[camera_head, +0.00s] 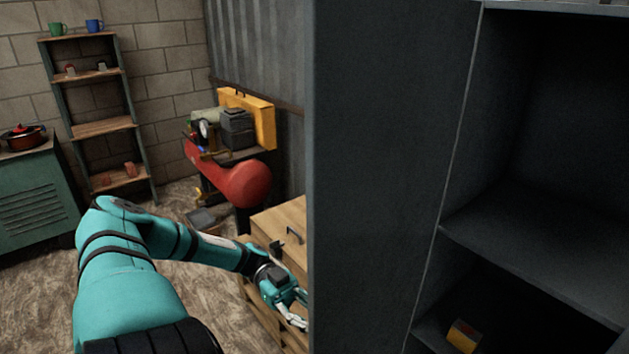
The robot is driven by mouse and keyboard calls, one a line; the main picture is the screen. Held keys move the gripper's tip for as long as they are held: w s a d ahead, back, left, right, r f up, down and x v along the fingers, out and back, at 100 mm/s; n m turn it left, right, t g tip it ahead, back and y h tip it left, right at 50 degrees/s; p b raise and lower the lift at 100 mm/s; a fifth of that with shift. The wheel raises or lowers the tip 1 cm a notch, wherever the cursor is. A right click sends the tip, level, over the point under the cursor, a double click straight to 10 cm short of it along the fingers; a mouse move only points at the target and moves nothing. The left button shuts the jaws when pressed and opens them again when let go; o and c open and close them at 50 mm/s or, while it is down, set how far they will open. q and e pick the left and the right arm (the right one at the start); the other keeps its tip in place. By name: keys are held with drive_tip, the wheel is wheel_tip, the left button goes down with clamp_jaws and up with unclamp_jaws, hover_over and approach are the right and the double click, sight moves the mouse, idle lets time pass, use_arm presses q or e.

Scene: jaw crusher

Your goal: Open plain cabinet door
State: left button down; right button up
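The dark grey cabinet stands at the right with its interior (560,130) exposed. Its plain door (385,170) appears swung open, a tall flat panel left of the shelves. No handle shows on the face that I see. My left arm reaches forward from the lower left. My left gripper (294,306) is at the lower left edge of the door, partly hidden behind it. I cannot tell whether it touches the door or how far its fingers are apart. My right gripper is out of view.
A wooden drawer unit (285,221) stands behind the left gripper. A red compressor (243,184) is beyond it. A shelf rack (105,127) and a green cabinet (35,200) stand at the left. A small yellow-red box (464,335) lies inside the cabinet. Floor shows at left.

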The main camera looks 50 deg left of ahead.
use_arm(q)
drive_tip(key=shift+f, duration=0.1)
drive_tip(key=c, duration=1.4)
unclamp_jaws()
drive_tip(key=shift+a, duration=0.1)
drive_tip(key=a, duration=0.8)
drive_tip(key=s+a, duration=0.1)
drive_tip(key=a, duration=0.2)
drive_tip(key=shift+a, duration=0.4)
